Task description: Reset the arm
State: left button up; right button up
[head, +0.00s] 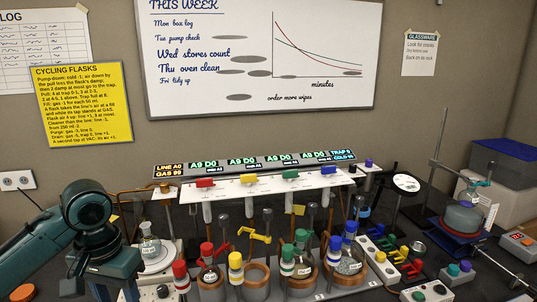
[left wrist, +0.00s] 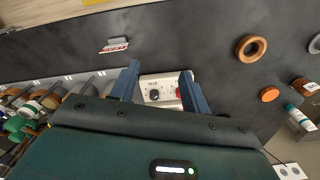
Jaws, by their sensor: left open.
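My left arm (head: 88,225) reaches in from the left in the head view and bends down at the lower left. Its fingertips are hard to make out there. In the left wrist view my left gripper (left wrist: 160,68) is open, with two blue-grey fingers apart and nothing held between them. A small white box with a dark knob (left wrist: 154,94) and a red part shows between and beyond the fingers. I cannot tell the gap between the fingers and the box. My right gripper is in neither view.
A white rack with coloured taps (head: 262,182) stands behind several flasks and coloured-capped posts. A flask (head: 150,244) stands close to my left arm. A cork ring (left wrist: 251,49) and an orange disc (left wrist: 269,95) lie on the dark bench, with bare bench around them.

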pick_arm(q)
jog(key=s+d+f+m+t+h, duration=0.25)
jog(key=s+d+f, duration=0.45)
jog(key=d+f, duration=0.55)
jog(key=s+a+f+n+t+y, duration=0.1)
jog(key=s+a+f, duration=0.2)
jog(key=s, duration=0.3)
jog(key=s+a+f+n+y, duration=0.1)
jog(key=s+a+f, duration=0.25)
jog(key=s, duration=0.25)
jog(key=w+d+f+t+h, duration=0.2)
jog(key=w+d+f+t, duration=0.2)
jog(key=f, duration=0.5)
jog(key=shift+w+d+f+m+t, duration=0.3)
jog(key=shift+w+d+m+t, duration=0.25)
jog(key=shift+t, duration=0.6)
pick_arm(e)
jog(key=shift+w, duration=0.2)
pick_arm(q)
jog(key=shift+w+a, duration=0.15)
jog(key=shift+a, duration=0.15)
